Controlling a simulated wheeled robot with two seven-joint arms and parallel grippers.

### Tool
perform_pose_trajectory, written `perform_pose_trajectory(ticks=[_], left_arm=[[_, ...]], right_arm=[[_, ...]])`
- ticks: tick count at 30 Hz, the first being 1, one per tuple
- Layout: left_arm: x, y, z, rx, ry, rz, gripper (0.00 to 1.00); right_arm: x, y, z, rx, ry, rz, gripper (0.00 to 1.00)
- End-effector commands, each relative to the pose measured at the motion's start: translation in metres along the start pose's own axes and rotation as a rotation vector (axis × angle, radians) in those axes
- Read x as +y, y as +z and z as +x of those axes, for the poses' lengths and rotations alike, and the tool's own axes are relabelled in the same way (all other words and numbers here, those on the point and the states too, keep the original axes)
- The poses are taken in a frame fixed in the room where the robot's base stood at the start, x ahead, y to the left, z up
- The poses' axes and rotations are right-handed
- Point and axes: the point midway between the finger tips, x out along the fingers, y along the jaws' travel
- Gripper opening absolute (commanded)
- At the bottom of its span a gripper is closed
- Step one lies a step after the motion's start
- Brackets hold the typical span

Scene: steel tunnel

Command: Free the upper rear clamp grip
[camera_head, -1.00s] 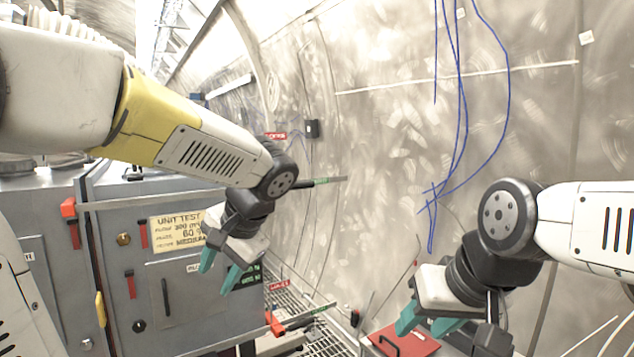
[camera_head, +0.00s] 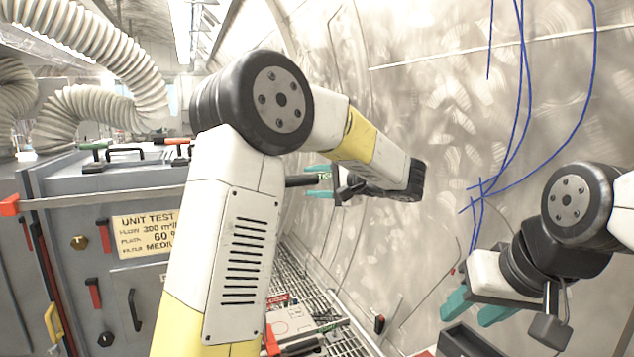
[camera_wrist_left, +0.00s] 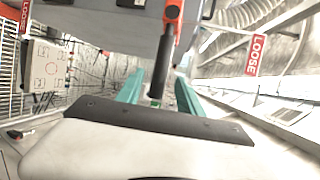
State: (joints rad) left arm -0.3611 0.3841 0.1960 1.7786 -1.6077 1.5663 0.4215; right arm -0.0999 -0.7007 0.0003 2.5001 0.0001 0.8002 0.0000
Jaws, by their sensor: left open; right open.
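The upper rear clamp grip (camera_head: 301,181) is a black bar with a green tip, sticking out at the rear end of the grey cabinet. In the left wrist view the grip (camera_wrist_left: 159,75) hangs from an orange-red lever (camera_wrist_left: 174,14). My left gripper (camera_head: 319,182) is open, with its teal fingers on either side of the grip's green end. In the wrist view the fingers (camera_wrist_left: 160,96) stand apart with the grip's end between them; I cannot tell whether either touches it. My right gripper (camera_head: 470,309) is open and empty at the lower right. My left arm hides part of the cabinet.
The grey cabinet (camera_head: 62,250) stands left, with a yellow sign (camera_head: 146,234). A lower clamp grip (camera_head: 303,345) is near the floor grating. Red LOOSE labels (camera_wrist_left: 257,55) show in the wrist view. Blue cables (camera_head: 520,100) hang on the curved wall. A dark box (camera_head: 468,341) is below my right gripper.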

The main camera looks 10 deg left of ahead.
Motion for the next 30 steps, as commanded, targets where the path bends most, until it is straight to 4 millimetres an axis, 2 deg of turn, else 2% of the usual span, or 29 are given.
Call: perform_pose_trajectory(ticks=[3,7,12,18,20,25,26,30], left_arm=[[0.000,0.001,0.020,-0.003,0.001,0.000,0.44],[0.000,0.001,0.035,-0.002,0.002,0.000,0.44],[0.000,0.000,0.043,0.000,0.001,0.000,0.44],[0.000,0.000,0.043,0.000,0.001,0.001,0.44],[0.000,0.000,0.043,0.000,0.001,0.001,0.36],[0.001,0.000,0.043,0.000,0.003,0.002,0.03],[0.001,0.000,0.043,0.000,0.003,0.002,0.00],[0.003,0.000,0.043,-0.001,0.006,0.005,0.00]], right_arm=[[0.000,0.000,0.000,0.000,0.000,0.000,0.44],[0.000,0.000,0.000,-0.001,0.000,0.000,0.44],[0.000,0.000,0.000,0.000,0.000,0.000,0.44],[0.000,0.000,0.000,0.000,0.000,0.000,0.44],[0.000,0.000,0.000,0.000,0.000,0.000,0.44],[0.000,0.000,0.000,0.000,0.000,0.000,0.44],[0.000,0.000,0.000,0.000,0.000,0.000,0.44],[0.000,0.000,0.000,0.000,0.000,0.000,0.44]])
